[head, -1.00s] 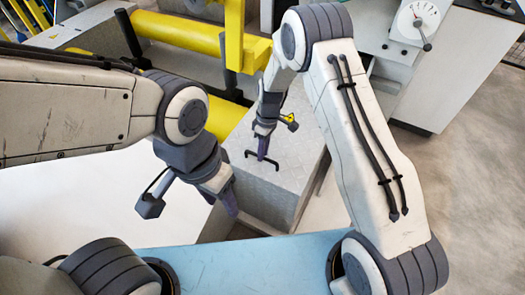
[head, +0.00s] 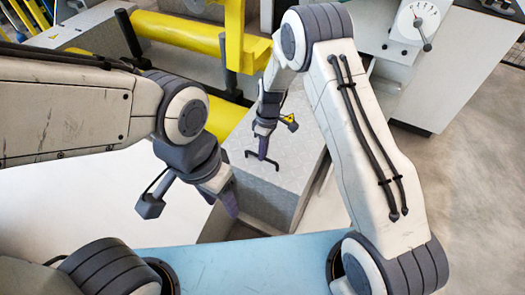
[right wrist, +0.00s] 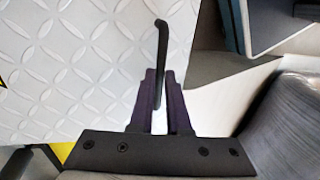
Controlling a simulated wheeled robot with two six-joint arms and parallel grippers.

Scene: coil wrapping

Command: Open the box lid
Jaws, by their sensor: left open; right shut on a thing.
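The box lid (head: 288,172) is a pale grey diamond-plate panel in the middle of the head view. It also fills the left of the right wrist view (right wrist: 75,70). A black bar handle (head: 249,154) stands on it, seen nearly end-on in the right wrist view (right wrist: 161,50). My right gripper (head: 263,153) points down at the handle, and its purple fingers (right wrist: 160,100) are shut on it. My left gripper (head: 232,207) is open and empty, left of the lid and near the box's near side. Its fingertips overlap in the head view.
A light blue surface (head: 250,260) lies in front of the box. Yellow rollers and posts (head: 180,32) stand behind it. A grey cabinet with a dial (head: 418,20) is at the back right. Open floor (head: 470,185) lies to the right.

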